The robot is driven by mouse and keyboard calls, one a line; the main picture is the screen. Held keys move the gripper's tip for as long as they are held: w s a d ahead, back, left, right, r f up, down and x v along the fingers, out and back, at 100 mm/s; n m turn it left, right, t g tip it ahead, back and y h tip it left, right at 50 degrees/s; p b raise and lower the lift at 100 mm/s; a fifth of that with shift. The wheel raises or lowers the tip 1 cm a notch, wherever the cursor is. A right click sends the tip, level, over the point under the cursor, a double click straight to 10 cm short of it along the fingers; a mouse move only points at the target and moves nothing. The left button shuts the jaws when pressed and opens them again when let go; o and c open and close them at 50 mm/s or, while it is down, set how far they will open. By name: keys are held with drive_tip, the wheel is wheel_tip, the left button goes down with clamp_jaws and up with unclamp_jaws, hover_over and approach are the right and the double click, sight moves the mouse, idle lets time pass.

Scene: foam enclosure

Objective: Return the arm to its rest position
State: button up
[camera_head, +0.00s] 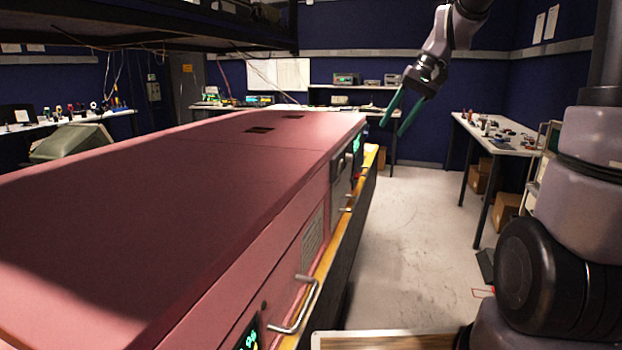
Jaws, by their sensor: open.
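My gripper (399,114) shows at the upper middle right of the head view. Its two long green fingers are apart and point down and to the left, with nothing between them. It hangs in the air past the right edge of the large pink cabinet (150,190) and appears apart from it. My arm comes down to the gripper from the top edge of the picture. More of my arm fills the right side.
The cabinet has metal handles (298,308) and a yellow ledge (330,245) along its right side. Clear floor (400,230) lies to its right. A white table (495,133) with small items stands at the right, with cardboard boxes (505,208) below. A dark shelf (150,20) overhangs the upper left.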

drive_tip(key=s+d+r+m+t+h, duration=0.1)
drive_tip(key=s+d+r+t, duration=0.1)
drive_tip(key=s, duration=0.7)
drive_tip(key=s+d+r+m+t+h, duration=0.1)
drive_tip(key=s+d+r+t, duration=0.1)
drive_tip(key=s, duration=0.8)
drive_tip(key=shift+d+t+h, duration=0.3)
drive_tip(key=shift+h, duration=0.1)
